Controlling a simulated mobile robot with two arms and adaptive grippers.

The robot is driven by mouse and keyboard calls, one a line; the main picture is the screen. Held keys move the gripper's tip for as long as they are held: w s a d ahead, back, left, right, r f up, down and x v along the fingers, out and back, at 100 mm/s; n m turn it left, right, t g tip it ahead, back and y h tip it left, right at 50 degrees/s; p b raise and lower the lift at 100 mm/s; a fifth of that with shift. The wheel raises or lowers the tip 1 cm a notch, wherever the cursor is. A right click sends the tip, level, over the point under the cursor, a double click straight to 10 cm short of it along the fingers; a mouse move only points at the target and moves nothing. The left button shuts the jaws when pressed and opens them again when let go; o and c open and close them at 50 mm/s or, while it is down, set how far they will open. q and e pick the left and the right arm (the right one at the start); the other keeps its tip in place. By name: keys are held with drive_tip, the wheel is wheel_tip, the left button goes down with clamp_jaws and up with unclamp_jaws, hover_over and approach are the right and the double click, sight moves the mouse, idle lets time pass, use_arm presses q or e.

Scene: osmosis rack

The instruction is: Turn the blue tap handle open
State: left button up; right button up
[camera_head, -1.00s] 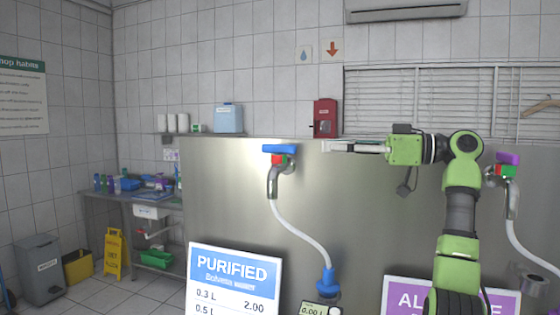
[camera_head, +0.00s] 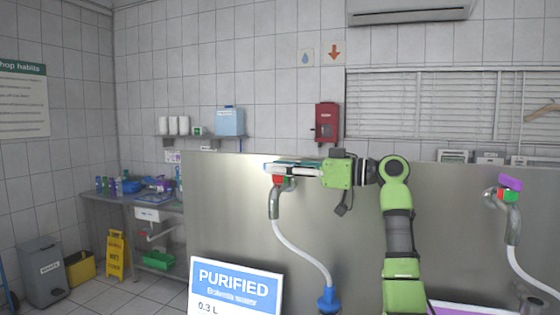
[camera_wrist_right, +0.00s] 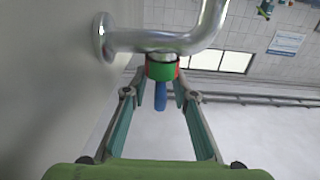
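The blue tap handle (camera_wrist_right: 161,96) shows in the right wrist view, sticking out from a red and green collar (camera_wrist_right: 161,72) under the bent metal pipe. My right gripper (camera_wrist_right: 161,88) is open around it, with one finger on each side and a visible gap to both. In the head view my right gripper (camera_head: 278,169) is level with the top of the left tap (camera_head: 274,201) and covers most of the blue handle. Only a small bit of blue shows by the fingertips. My left gripper is out of view.
The steel panel (camera_head: 228,215) carries the taps. A second tap with a purple handle (camera_head: 511,182) is at the right. A white hose (camera_head: 303,253) runs down to a blue nozzle (camera_head: 328,299). The PURIFIED sign (camera_head: 235,288) stands in front.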

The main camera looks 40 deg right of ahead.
drive_tip(key=shift+w+a, duration=0.15)
clamp_jaws()
drive_tip(key=shift+f, duration=0.1)
